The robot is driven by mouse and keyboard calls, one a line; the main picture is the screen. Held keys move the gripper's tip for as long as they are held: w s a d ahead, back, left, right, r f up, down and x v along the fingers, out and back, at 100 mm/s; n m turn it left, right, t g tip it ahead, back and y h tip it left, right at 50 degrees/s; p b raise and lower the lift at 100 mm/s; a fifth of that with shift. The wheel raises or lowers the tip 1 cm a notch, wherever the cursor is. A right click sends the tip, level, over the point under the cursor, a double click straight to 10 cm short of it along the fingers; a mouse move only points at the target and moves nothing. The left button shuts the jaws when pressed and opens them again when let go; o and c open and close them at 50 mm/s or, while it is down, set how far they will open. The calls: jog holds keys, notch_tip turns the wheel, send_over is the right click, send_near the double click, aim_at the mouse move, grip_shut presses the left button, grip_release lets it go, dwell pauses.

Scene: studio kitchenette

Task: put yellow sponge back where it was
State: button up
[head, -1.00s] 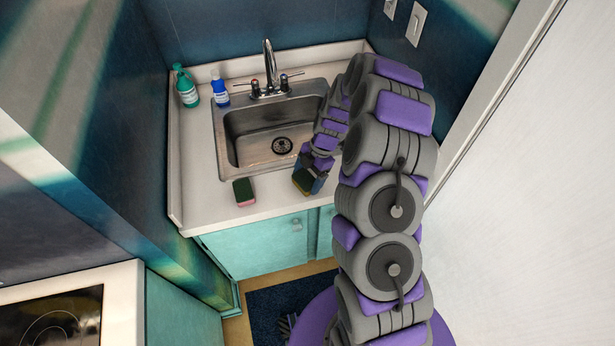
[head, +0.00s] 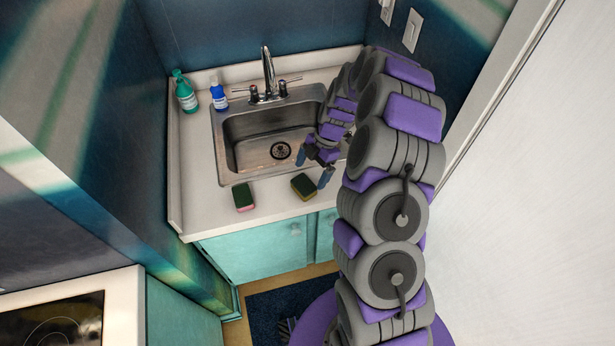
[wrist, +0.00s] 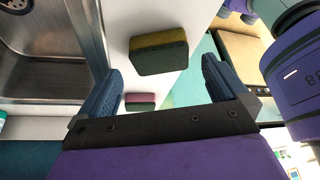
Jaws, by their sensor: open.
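The yellow sponge (head: 304,187), with a dark green scouring side up, lies on the counter in front of the sink near the front edge. It also shows in the wrist view (wrist: 158,42), ahead of my fingers and apart from them. My gripper (head: 314,170) is open and empty, right beside and behind this sponge in the head view. In the wrist view its two blue fingers (wrist: 158,90) are spread wide. A second sponge, pink with a dark green top (head: 243,197), lies to the left on the counter. It shows small in the wrist view (wrist: 140,101).
The steel sink (head: 240,150) with its faucet (head: 267,75) lies behind the sponges. A green bottle (head: 186,95) and a blue bottle (head: 218,97) stand at the back left. Bare counter (head: 200,190) lies left of the sink. A white wall is at right.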

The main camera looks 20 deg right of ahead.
jog(key=p+v, duration=0.1)
jog(key=v, duration=0.6)
notch_tip(320, 180, up, 8)
jog(key=m, duration=0.3)
send_over(308, 191)
jog(key=s+a+r+m+h, duration=0.1)
jog(key=s+a+r+m, duration=0.2)
jog(key=s+r+m, duration=0.5)
jog(key=s+d+r+m+h, duration=0.1)
jog(key=s+m, duration=0.4)
jog(key=s, duration=0.6)
jog(key=s+d+r+m+h, duration=0.1)
jog(key=s+m, duration=0.5)
jog(key=s, duration=0.6)
jog(key=shift+s+d+r+h, duration=0.25)
jog(key=shift+r+h, duration=0.05)
jog(key=shift+h, duration=0.3)
